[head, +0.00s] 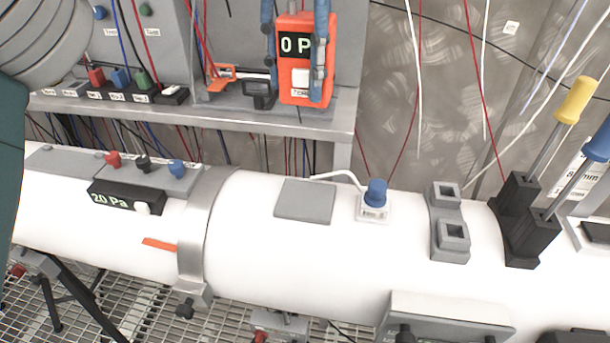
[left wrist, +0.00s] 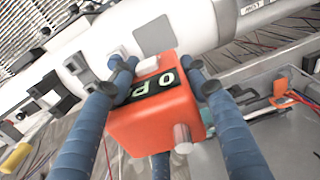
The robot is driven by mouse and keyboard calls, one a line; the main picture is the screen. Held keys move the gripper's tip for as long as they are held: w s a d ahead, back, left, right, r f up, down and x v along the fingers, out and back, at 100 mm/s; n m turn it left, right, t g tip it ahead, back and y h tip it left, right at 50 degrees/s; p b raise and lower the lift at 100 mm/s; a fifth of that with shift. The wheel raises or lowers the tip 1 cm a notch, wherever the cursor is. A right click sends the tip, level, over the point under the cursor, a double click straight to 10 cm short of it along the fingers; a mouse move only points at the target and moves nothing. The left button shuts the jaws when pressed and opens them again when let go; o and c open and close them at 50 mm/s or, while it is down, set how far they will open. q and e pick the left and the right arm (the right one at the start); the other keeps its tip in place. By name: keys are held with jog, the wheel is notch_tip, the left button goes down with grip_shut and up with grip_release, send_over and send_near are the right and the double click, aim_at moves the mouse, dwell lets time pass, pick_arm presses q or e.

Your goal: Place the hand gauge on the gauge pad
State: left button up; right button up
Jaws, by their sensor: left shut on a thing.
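The hand gauge (head: 303,75) is an orange box with a dark display reading "0 P" and a white button. My left gripper (head: 295,82) has blue segmented fingers shut on its two sides and holds it upright in front of the grey shelf. In the left wrist view the fingers also close around the orange gauge (left wrist: 160,118). A flat grey square plate (head: 305,201), which looks like the gauge pad, lies bare on top of the white pipe, below the gauge in the head view. My right gripper is not in view.
On the white pipe (head: 270,255) are a blue-capped valve (head: 375,195) right of the plate, a grey two-socket block (head: 448,222), and a black holder (head: 525,220) with yellow and blue-handled tools. A black "20 Pa" display (head: 125,198) and a metal clamp band (head: 200,235) are left.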

pick_arm(q)
jog(key=f, duration=0.5)
jog(key=s+f+b, duration=0.1)
jog(key=f, duration=0.3)
jog(key=f+b, duration=0.1)
jog(key=f, duration=0.4)
jog(key=shift+s+f, duration=0.35)
jog(key=shift+f, duration=0.25)
notch_tip(320, 180, down, 4)
jog(key=shift+r, duration=0.25)
jog(key=shift+f, duration=0.15)
jog(key=shift+s, duration=0.1)
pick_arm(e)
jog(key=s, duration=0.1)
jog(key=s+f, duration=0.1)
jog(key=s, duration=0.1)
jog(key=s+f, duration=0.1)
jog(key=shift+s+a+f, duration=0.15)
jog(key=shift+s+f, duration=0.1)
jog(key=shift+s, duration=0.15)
